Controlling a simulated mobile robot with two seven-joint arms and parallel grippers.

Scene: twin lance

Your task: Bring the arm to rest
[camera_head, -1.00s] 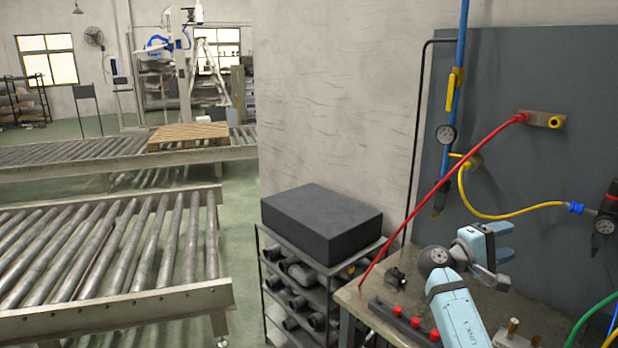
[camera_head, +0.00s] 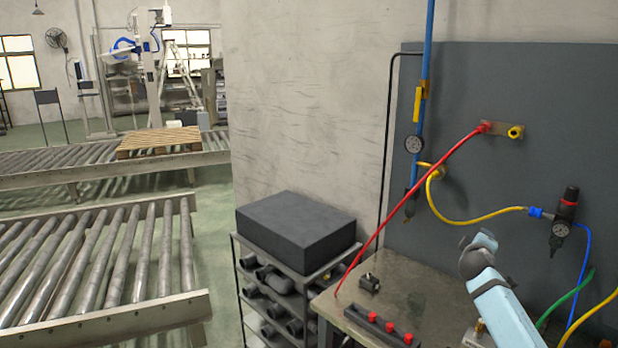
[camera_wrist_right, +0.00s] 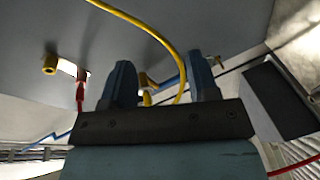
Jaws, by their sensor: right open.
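My right arm (camera_head: 503,301), light blue with a dark joint, comes in from the bottom right in the head view. It reaches up over the right part of the workbench, in front of the grey panel. Its gripper cannot be made out in the head view. In the right wrist view my right gripper (camera_wrist_right: 158,62) has two blue fingers standing apart, with nothing held between them. A yellow hose (camera_wrist_right: 150,30) passes behind the fingers in that view; I see no contact. My left gripper is in neither view.
The workbench (camera_head: 420,290) carries a black strip with red knobs (camera_head: 378,325). A red hose (camera_head: 425,192) slants from the panel (camera_head: 500,85) to the bench. A gauge regulator (camera_head: 563,212) hangs at right. A shelf with a dark block (camera_head: 297,230) stands left; a roller conveyor (camera_head: 95,260) lies beyond.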

